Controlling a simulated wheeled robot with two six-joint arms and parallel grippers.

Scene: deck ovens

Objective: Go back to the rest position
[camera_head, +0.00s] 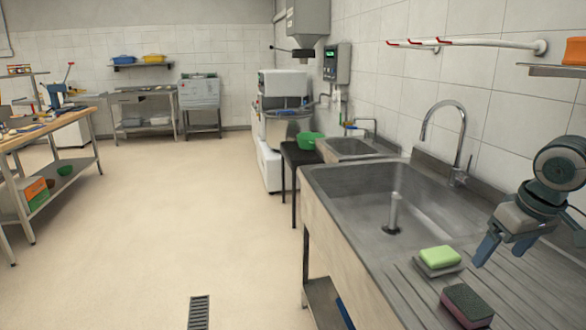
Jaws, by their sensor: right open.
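My right gripper (494,250) reaches in from the right edge, above the ribbed drainboard of the steel sink (345,215). Its two blue fingers point down and to the left, and they are apart with nothing visible between them. A green sponge (439,257) lies on a grey pad to the left of the gripper, apart from it. A dark pink and green sponge (466,305) lies nearer, below the gripper. My left gripper is not in view.
A curved tap (462,140) rises behind the sink, left of my right arm. A wall shelf (550,71) juts out above the arm. A dark stand with a green bowl (309,141) is beyond the sink. Open floor lies to the left, with a wooden-topped workbench (45,130) at far left.

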